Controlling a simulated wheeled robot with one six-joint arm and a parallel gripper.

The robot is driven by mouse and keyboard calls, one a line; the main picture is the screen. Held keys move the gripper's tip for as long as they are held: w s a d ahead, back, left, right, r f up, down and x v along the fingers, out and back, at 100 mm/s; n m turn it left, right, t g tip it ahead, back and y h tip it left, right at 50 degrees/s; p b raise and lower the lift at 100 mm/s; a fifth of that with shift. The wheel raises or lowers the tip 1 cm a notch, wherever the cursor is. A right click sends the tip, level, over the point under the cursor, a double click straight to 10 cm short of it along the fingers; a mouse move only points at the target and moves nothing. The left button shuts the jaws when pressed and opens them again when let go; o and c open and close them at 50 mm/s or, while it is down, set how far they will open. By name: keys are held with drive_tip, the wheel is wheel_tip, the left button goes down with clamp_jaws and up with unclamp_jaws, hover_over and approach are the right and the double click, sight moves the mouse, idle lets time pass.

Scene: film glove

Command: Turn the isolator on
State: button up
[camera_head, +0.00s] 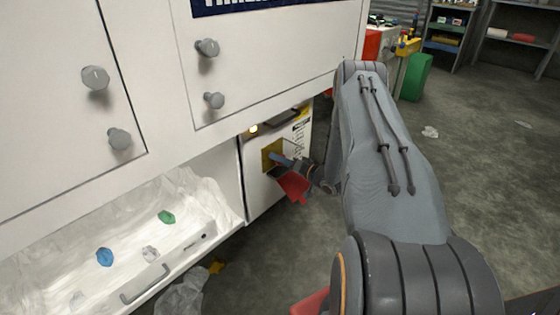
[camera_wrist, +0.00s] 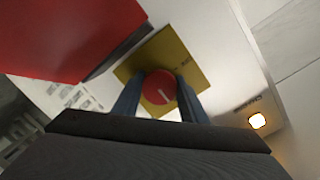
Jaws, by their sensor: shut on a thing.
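The isolator is a round red knob (camera_wrist: 159,87) with a white mark, on a yellow plate (camera_wrist: 187,56). In the wrist view the two fingers of my gripper (camera_wrist: 158,100) stand on either side of the knob and are shut on it. In the head view the yellow plate (camera_head: 267,150) shows on the white panel's front. My gripper (camera_head: 277,158) reaches it from the right and hides the knob there. The white mark on the knob is slanted in the wrist view.
A lit lamp (camera_head: 253,129) glows above the plate; it also shows in the wrist view (camera_wrist: 257,121). A red part (camera_wrist: 70,35) sits close beside my fingers. An open drawer (camera_head: 150,285) with crumpled scraps juts out at left. Grey knobs (camera_head: 207,47) stick out above.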

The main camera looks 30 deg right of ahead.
drive_tip(key=o, duration=1.1)
drive_tip(key=shift+c, duration=0.2)
drive_tip(key=f+p+v, duration=0.1)
drive_tip(key=v, duration=0.6)
drive_tip(key=shift+s+d+r+p, duration=0.2)
drive_tip(key=shift+s+r+p, duration=0.2)
drive_tip(key=shift+r, duration=0.1)
